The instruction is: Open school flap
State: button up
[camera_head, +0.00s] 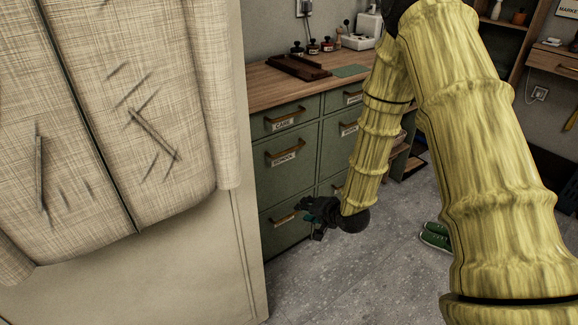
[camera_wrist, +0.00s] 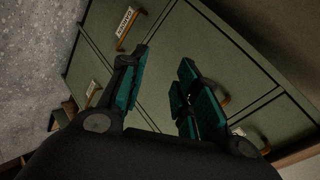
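The school flap (camera_head: 300,174) is the green front in the middle of the cabinet's left column in the head view. The flap looks shut. My gripper (camera_head: 313,216) is low in front of the cabinet, below and right of that handle. In the wrist view my gripper (camera_wrist: 160,92) has its teal-padded fingers apart, with nothing between them but the green fronts behind. A wooden handle (camera_wrist: 224,102) shows partly behind the right finger; I cannot tell which front it belongs to.
A wooden countertop (camera_head: 262,79) carries a dark tray (camera_head: 298,66) and small bottles. Green shoes (camera_head: 436,237) stand on the grey floor (camera_head: 345,285).

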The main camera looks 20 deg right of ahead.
jog(key=w+d+r+m+t+y+b, duration=0.1)
jog(key=w+d+r+m+t+b, duration=0.15)
jog(key=w+r+b, duration=0.45)
jog(key=m+t+y+b, duration=0.1)
jog(key=t+b, duration=0.1)
send_near(289, 150)
jog(key=shift+b+x, duration=1.6)
jog(key=shift+x, duration=3.65)
jog(key=shift+d+f, duration=0.1)
jog(key=shift+f, duration=0.05)
jog(key=shift+c, duration=0.2)
grip_shut()
